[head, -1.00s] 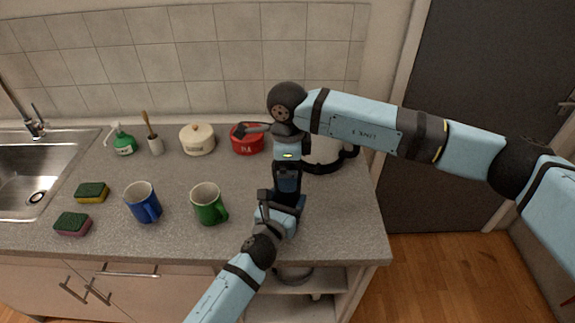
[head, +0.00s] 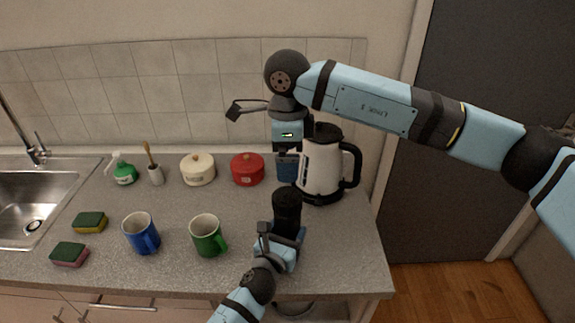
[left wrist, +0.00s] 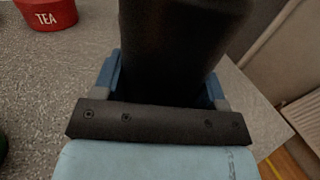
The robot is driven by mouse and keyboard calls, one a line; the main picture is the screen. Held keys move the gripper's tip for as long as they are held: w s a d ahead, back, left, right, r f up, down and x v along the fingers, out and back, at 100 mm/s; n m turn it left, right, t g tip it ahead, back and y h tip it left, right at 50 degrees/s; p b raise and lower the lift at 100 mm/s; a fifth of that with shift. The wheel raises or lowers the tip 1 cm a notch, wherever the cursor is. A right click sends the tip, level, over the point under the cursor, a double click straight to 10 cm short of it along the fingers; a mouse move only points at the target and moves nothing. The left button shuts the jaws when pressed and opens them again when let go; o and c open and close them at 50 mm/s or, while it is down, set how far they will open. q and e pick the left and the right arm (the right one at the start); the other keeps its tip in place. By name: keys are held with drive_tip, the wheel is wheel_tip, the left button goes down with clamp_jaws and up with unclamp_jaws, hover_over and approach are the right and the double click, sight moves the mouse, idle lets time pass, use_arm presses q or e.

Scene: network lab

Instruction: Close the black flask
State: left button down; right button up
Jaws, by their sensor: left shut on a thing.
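The black flask (head: 287,205) stands upright near the counter's front right. Its top is dark, and I cannot tell for sure whether a separate lid sits on it. My left gripper (head: 284,232) is shut on the flask's lower body. In the left wrist view the dark flask body (left wrist: 180,50) fills the space between the blue fingers. My right gripper (head: 287,170) points down behind and above the flask, clear of it. It is just left of the kettle, and its fingertips are too small and dark to read.
A white and black kettle (head: 321,168) stands close to my right gripper. A red tea pot (head: 247,170), a cream pot (head: 198,170), a green mug (head: 206,236) and a blue mug (head: 140,234) stand to the left. The counter's right edge is near the flask.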

use_arm(q)
drive_tip(key=shift+c, duration=0.5)
unclamp_jaws()
drive_tip(key=b+v, duration=0.1)
drive_tip(key=v, duration=1.3)
use_arm(e)
drive_tip(key=shift+f, duration=0.7)
use_arm(q)
drive_tip(key=shift+w+f, duration=0.1)
